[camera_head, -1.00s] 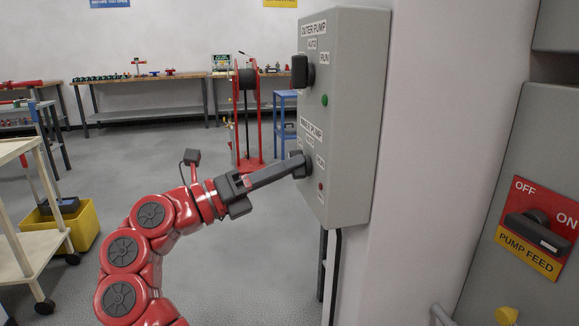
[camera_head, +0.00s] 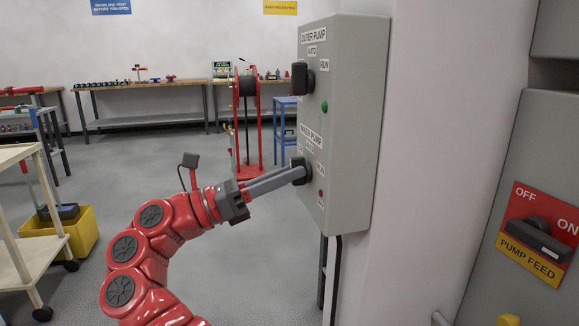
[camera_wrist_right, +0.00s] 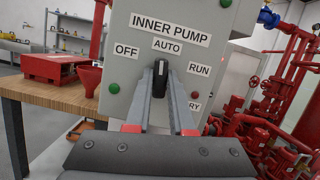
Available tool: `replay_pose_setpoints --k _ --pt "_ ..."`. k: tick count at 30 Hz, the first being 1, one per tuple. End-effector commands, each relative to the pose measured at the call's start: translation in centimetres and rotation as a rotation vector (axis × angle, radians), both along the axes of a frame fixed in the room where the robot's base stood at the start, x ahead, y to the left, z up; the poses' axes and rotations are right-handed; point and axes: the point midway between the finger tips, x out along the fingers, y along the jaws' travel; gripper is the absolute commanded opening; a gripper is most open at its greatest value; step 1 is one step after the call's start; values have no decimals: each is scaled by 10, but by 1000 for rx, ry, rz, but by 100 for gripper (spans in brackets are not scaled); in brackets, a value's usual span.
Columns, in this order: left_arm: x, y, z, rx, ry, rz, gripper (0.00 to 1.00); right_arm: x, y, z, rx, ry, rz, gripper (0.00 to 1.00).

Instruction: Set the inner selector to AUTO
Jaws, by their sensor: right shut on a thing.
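The grey control box (camera_head: 350,120) on the wall carries the inner pump's black selector knob (camera_head: 299,171), low on its front. In the right wrist view the knob (camera_wrist_right: 160,78) stands nearly upright, its upper end just under the AUTO label (camera_wrist_right: 167,46). OFF is to its left and RUN to its right. My right gripper (camera_head: 296,174) reaches the knob from the left. Its two fingers (camera_wrist_right: 160,88) are shut on the knob, one on each side. The fingers hide part of the lower dial. My left gripper is not in view.
The outer pump's selector (camera_head: 301,78) and a green lamp (camera_head: 324,106) are above on the box. A red lamp (camera_head: 321,193) is below. A pump feed switch (camera_head: 538,240) is at right. A cart (camera_head: 18,215) and yellow bucket (camera_head: 75,240) stand at left.

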Motion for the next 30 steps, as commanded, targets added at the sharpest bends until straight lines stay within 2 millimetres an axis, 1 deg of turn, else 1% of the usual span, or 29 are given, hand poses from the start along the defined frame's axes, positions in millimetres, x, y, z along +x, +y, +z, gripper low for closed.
replay_pose_setpoints --k 8,11,15,19,29,30 --pt "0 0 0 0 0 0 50 0 0 -1 3 -7 -1 0" --pt "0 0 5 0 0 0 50 0 0 1 10 -32 -1 0" --pt "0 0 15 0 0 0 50 0 1 3 29 -113 2 0" --pt "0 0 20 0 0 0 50 0 2 3 46 -173 2 0" --pt "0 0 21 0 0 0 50 0 -1 0 56 -205 1 0" --pt "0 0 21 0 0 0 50 0 -1 0 56 -204 -1 26"
